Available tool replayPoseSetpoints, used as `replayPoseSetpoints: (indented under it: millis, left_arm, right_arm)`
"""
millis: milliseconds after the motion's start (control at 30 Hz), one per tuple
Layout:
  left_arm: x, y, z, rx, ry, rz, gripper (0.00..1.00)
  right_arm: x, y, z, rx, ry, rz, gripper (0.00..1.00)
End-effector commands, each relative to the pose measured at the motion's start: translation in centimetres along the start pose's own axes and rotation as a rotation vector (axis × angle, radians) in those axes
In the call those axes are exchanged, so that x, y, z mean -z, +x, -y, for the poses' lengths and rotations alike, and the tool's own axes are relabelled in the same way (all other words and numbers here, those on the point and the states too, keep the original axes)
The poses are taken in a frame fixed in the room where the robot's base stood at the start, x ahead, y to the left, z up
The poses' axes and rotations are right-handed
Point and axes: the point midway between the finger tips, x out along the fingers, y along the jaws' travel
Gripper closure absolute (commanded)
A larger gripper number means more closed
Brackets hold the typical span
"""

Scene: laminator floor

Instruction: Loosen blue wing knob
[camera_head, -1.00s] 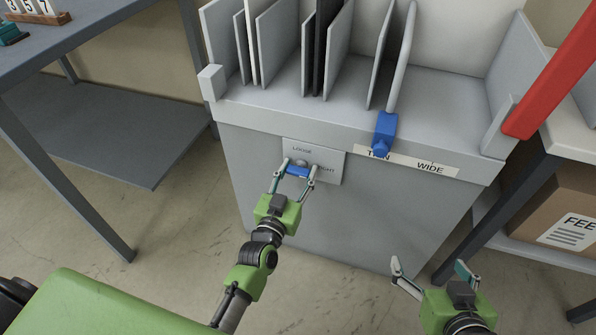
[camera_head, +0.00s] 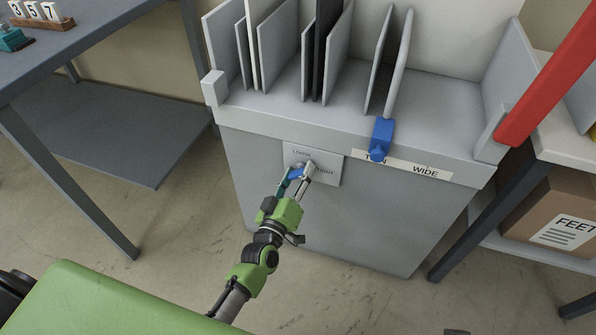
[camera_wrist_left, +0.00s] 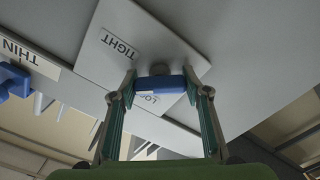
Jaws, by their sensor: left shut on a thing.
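The blue wing knob (camera_head: 297,174) sits on a light plate (camera_head: 328,172) marked LOOSE and TIGHT, on the front of the grey machine. My left gripper (camera_head: 298,172) is shut on the knob, a finger on each side of it. The left wrist view shows the blue knob (camera_wrist_left: 160,84) between the two fingers (camera_wrist_left: 160,100), with the plate (camera_wrist_left: 150,50) behind it. The LOOSE word is partly hidden by the knob there. My right gripper is out of the head view.
A blue slider block (camera_head: 381,138) sits above the THIN–WIDE label (camera_head: 425,171), right of the plate. Upright panels (camera_head: 325,50) stand on the machine top. A red bar (camera_head: 550,85) and a cardboard box (camera_head: 560,215) are at right. A dark table (camera_head: 90,40) is at left.

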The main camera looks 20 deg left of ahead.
Motion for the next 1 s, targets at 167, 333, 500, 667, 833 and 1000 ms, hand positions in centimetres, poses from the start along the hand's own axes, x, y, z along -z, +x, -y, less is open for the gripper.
replayPoseSetpoints:
  millis: [167, 333, 500, 667, 833, 1000]
  left_arm:
    - [0.14, 0.03, -0.03, 0.0, -0.167, -0.002, 0.78]
    - [0.11, 0.02, 0.0, -0.001, -0.328, -0.002, 0.78]
    - [0.1, 0.03, 0.05, -0.001, -0.487, -0.003, 0.78]
    - [0.07, 0.03, 0.07, -0.001, -0.622, -0.003, 0.78]
    - [0.04, 0.02, 0.08, -0.001, -0.736, -0.002, 0.78]
    - [0.05, 0.02, 0.09, 0.0, -0.816, -0.002, 0.78]
  right_arm:
    - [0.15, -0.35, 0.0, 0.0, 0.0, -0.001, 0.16]
    - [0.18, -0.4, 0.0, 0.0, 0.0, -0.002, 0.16]
    - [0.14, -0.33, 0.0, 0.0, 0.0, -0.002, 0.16]
    - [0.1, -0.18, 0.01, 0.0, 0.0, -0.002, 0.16]
    - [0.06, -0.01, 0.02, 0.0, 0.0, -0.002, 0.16]
    - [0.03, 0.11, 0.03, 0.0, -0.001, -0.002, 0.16]
